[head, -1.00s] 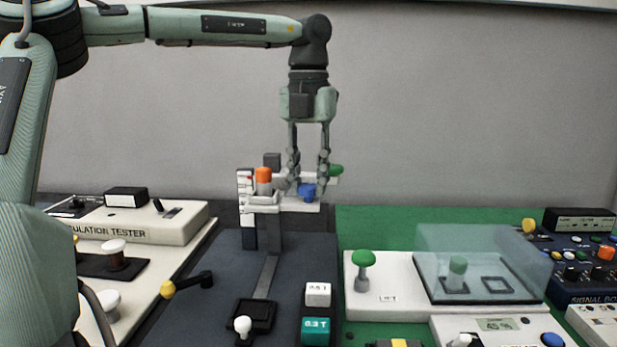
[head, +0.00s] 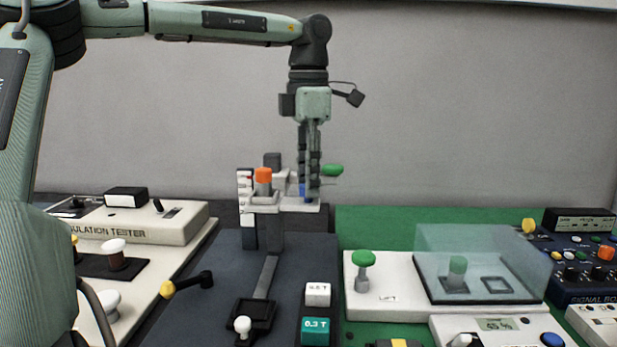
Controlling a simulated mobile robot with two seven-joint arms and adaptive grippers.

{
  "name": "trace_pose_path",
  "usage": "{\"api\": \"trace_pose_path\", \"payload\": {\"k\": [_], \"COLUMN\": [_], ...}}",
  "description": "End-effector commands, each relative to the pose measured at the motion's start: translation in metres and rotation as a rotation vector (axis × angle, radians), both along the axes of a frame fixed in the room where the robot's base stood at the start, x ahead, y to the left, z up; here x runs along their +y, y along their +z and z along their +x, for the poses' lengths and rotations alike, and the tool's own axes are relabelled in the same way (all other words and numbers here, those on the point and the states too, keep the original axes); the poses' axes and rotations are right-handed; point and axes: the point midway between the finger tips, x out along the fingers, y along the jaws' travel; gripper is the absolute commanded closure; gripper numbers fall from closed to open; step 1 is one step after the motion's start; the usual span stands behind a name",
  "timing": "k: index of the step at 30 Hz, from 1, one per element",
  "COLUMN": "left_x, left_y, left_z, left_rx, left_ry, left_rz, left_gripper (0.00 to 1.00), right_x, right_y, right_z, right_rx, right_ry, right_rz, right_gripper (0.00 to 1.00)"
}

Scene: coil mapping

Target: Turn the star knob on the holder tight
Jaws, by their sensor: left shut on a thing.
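The holder (head: 264,209) is a light grey bracket on a dark post at the back of the dark blue mat. An orange knob (head: 263,175) stands on its left part. A blue knob (head: 302,190), which I take for the star knob, is at its right part, mostly hidden by my fingers. My left gripper (head: 309,194) points straight down from above and is shut on this blue knob. Its fingers appear edge-on, one nearly behind the other, so the contact is not clear. A green knob (head: 332,170) sticks out to the right behind the fingers. My right gripper is not in view.
The insulation tester (head: 165,232) stands at left. At right are a white panel with a green lift knob (head: 364,258), a clear cover (head: 480,262) and a blue signal box (head: 585,265). White and teal blocks (head: 316,330) sit at front.

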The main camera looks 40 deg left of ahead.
Motion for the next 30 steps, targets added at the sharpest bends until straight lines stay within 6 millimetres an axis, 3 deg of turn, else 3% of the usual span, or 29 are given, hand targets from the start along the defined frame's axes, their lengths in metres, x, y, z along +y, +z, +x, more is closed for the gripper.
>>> {"api": "trace_pose_path", "payload": {"k": [15,30], "left_x": [0.0003,0.0003], "left_y": [0.0002,0.0005], "left_z": [0.0001,0.0004], "left_rx": [-0.001,-0.001], "left_ry": [-0.439,-0.611], "left_rz": [-0.001,0.0], "left_gripper": [1.0,1.0], "right_x": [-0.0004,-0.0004], "right_y": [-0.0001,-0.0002], "right_z": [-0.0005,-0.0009], "right_rx": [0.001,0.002], "right_ry": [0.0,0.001], "right_rz": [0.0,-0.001], "right_gripper": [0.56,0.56]}}
